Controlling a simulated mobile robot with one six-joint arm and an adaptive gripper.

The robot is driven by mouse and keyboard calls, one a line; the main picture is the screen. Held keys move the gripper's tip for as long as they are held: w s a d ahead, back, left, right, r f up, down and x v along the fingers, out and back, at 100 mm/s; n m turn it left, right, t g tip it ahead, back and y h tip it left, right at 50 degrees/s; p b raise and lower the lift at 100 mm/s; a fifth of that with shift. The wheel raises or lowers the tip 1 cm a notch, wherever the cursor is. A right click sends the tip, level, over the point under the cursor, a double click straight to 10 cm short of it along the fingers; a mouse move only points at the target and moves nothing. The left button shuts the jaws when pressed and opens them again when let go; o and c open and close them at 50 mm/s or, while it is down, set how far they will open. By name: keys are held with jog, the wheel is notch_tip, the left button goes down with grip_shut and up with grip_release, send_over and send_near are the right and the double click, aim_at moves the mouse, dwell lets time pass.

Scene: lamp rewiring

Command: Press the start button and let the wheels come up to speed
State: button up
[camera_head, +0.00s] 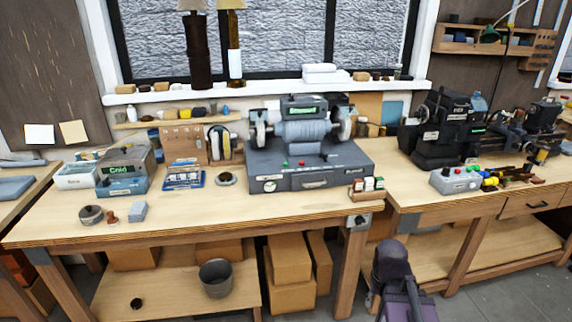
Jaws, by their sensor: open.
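A grey bench machine (310,180) with a wide base stands at the right part of the main workbench. It carries a ribbed motor body (306,131), with a left wheel (259,134) and a right wheel (345,126) at its ends. A green-lit display (304,109) shows on top. I cannot tell whether the wheels turn. Part of my arm rises at the bottom right, in front of the bench and apart from the machine. My gripper's fingertips do not show.
A second bench (440,208) at right holds a dark machine (448,130) and a grey control box (455,181) with coloured buttons. A small rack (368,188) stands by the grey machine's right front. The main workbench (220,215) is clear along its front middle.

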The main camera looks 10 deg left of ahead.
grip_shut()
dwell(1.0)
